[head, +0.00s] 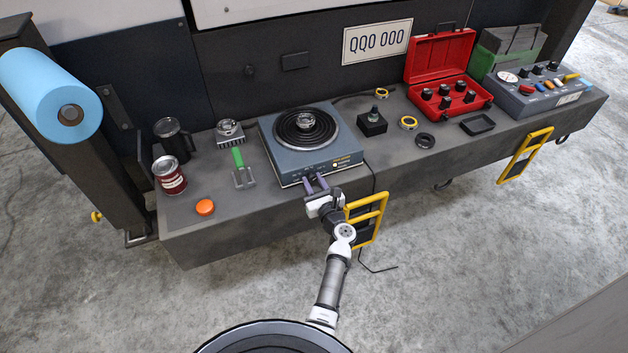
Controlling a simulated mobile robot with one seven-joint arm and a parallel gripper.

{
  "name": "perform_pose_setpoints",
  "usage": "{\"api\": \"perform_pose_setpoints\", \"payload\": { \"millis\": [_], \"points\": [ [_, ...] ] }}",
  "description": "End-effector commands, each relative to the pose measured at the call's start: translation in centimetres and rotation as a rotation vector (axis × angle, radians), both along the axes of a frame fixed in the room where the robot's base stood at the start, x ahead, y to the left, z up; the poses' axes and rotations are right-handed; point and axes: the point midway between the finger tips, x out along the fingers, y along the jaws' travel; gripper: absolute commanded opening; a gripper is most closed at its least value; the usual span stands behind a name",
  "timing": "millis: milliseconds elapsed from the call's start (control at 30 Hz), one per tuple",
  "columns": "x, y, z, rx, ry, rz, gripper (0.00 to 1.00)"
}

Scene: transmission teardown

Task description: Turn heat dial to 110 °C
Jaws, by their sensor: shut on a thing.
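The blue-grey hot plate (278,154) stands on the tailgate-like bench, its black round coil (288,130) on top with a small silver ring-shaped part (306,121) on it. Its front panel faces me. A small light round mark (335,165) shows on the panel to the right of the fingers.
Right are a black block (372,124), an open red case (440,70) and a control box (540,90). Yellow steps (368,218) hang near my arm.

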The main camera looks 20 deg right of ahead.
Motion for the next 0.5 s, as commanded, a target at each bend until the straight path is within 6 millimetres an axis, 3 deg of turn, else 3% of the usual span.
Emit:
{"api": "perform_pose_setpoints", "payload": {
  "millis": [500],
  "points": [
    [-0.08, -0.03, -0.15, 0.035, 0.003, -0.001, 0.07]
  ]
}}
